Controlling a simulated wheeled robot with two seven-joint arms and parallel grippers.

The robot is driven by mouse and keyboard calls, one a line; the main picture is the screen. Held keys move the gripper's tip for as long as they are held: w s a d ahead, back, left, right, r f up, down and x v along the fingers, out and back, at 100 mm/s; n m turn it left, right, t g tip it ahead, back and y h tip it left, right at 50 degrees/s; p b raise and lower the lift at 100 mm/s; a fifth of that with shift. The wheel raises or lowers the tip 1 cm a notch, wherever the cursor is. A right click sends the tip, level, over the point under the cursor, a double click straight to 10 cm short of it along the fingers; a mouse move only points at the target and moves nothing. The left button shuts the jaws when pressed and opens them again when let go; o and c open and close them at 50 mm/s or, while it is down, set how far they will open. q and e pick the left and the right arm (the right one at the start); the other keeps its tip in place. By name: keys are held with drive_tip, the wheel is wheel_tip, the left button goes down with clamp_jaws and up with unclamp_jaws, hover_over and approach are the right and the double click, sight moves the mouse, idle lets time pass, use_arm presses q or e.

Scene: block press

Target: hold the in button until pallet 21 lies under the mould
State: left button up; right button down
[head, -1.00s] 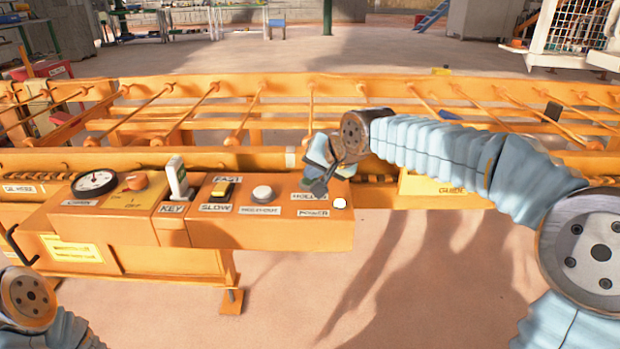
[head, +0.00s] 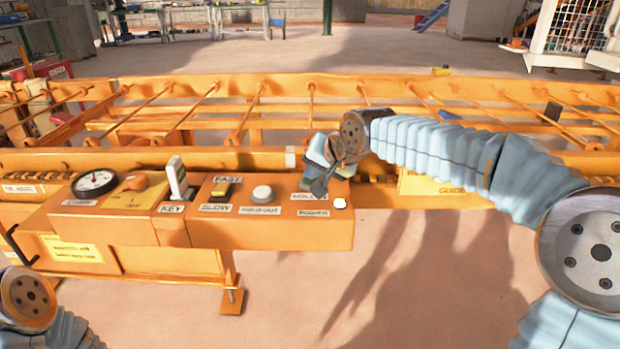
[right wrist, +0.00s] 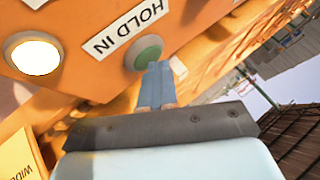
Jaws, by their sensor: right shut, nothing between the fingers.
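The orange control panel (head: 270,232) carries a green button (right wrist: 148,52) next to a "HOLD IN" label (right wrist: 128,32) in the right wrist view. My right gripper (right wrist: 156,72) is shut and empty, with its tips at the lower edge of this button. Whether they press it cannot be told. In the head view my right gripper (head: 317,181) covers the button and part of its label. My left gripper is out of view; only a piece of my left arm shows at the lower left. Neither pallet 21 nor the mould can be made out.
A white lit button (head: 340,203) sits just right of my right gripper. A round white button (head: 262,193), a fast/slow switch (head: 222,189), a key switch (head: 178,178) and a gauge (head: 95,183) line the panel. An orange frame with rods (head: 240,85) stretches behind.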

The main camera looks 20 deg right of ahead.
drive_tip(key=shift+r+p, duration=0.75)
drive_tip(key=shift+r, duration=0.25)
wheel_tip(320, 180, up, 5)
drive_tip(key=p, duration=0.4)
idle(1.1)
